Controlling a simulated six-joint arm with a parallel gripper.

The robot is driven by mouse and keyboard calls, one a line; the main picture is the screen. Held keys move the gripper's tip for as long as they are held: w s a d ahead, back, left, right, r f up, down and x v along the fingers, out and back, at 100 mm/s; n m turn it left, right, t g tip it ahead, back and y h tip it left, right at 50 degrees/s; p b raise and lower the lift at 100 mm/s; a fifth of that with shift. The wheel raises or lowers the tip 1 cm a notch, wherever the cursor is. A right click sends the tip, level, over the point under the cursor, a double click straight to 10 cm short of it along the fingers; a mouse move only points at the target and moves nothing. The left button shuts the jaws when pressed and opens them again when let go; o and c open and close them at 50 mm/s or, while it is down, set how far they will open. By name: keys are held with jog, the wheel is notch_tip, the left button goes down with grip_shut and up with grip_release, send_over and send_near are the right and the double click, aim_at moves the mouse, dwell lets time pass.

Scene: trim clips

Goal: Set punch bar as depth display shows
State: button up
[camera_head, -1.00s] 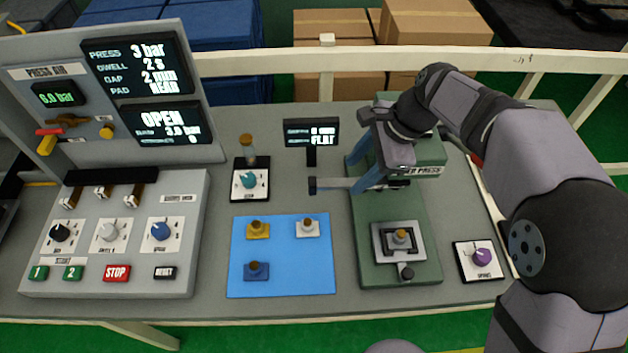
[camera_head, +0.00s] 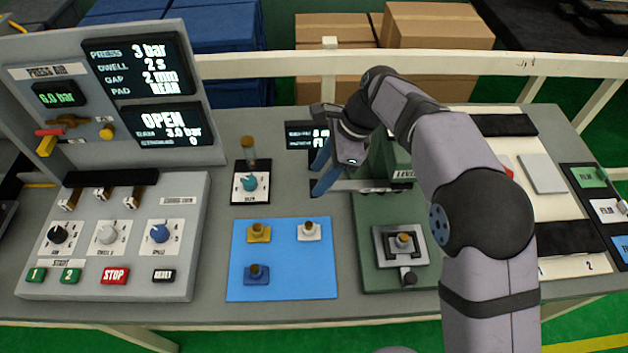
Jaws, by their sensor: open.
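My gripper (camera_head: 323,170) has blue fingers and hangs at the left side of the green lever press (camera_head: 386,158). Its fingers are apart, with nothing seen between them. A grey horizontal bar (camera_head: 375,186), perhaps the punch bar, runs left from the press toward the fingers. Its left end is hidden by the fingers, and I cannot tell whether they touch it. The small black depth display (camera_head: 298,135) stands behind the gripper. My arm hides its right part, so its reading is only partly legible. A dark fixture with a brass-coloured piece (camera_head: 403,240) sits on the press base.
The large panel screen (camera_head: 138,65) reads 3 bar, 2 s, 2 mm and REAR. The screen below reads OPEN. A blue mat (camera_head: 284,285) holds three small knobbed pieces. A teal dial (camera_head: 250,184) stands left of my gripper. A control box (camera_head: 115,235) fills the left.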

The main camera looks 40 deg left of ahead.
aim_at(314, 184)
jog(key=shift+p+x, duration=0.6)
jog(key=shift+x, duration=1.55)
